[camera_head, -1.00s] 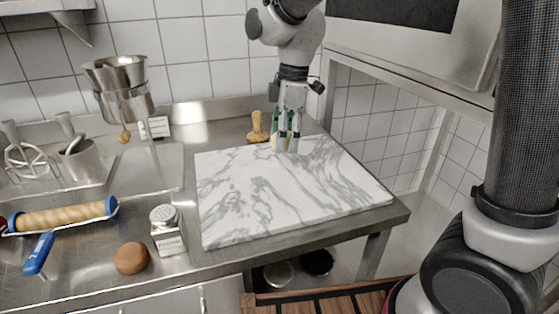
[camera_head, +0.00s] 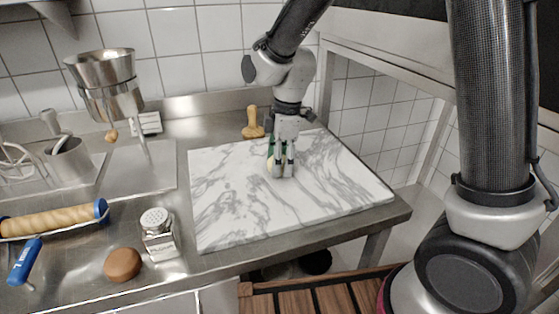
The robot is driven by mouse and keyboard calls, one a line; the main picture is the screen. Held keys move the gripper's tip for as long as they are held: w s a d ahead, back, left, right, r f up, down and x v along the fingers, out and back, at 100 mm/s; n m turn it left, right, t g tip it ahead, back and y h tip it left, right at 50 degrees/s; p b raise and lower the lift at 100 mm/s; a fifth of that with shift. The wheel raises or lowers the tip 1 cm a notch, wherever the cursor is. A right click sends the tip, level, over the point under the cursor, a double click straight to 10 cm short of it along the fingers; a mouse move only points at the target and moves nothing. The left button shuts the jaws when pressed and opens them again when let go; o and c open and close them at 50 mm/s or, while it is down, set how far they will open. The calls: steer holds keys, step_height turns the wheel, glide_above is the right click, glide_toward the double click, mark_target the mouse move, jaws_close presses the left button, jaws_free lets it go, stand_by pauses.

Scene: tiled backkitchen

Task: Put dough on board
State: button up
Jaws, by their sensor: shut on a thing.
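The board is a grey-veined white marble slab (camera_head: 225,205) on the steel counter. My gripper (camera_head: 281,172) points down over the back middle of the board and is shut on a small pale-yellow piece, seemingly the dough (camera_head: 269,164). Only a sliver of the dough shows at the left of the fingers; the fingers hide the rest. The fingertips are at or just above the board. I cannot tell whether the dough touches it.
A wooden-handled tool (camera_head: 253,124) stands behind the board. A shaker (camera_head: 158,236), a round brown object (camera_head: 122,264) and a rolling pin (camera_head: 50,220) lie to the left. A metal funnel (camera_head: 105,85) stands at back left. The front of the board is clear.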

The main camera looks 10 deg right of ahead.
steer(key=shift+f, duration=0.2)
steer(key=shift+c, duration=0.2)
steer(key=o, duration=1.1)
steer(key=shift+r, duration=0.15)
step_height(320, 180, up, 12)
steer(key=d, duration=0.1)
steer(key=shift+d, duration=0.2)
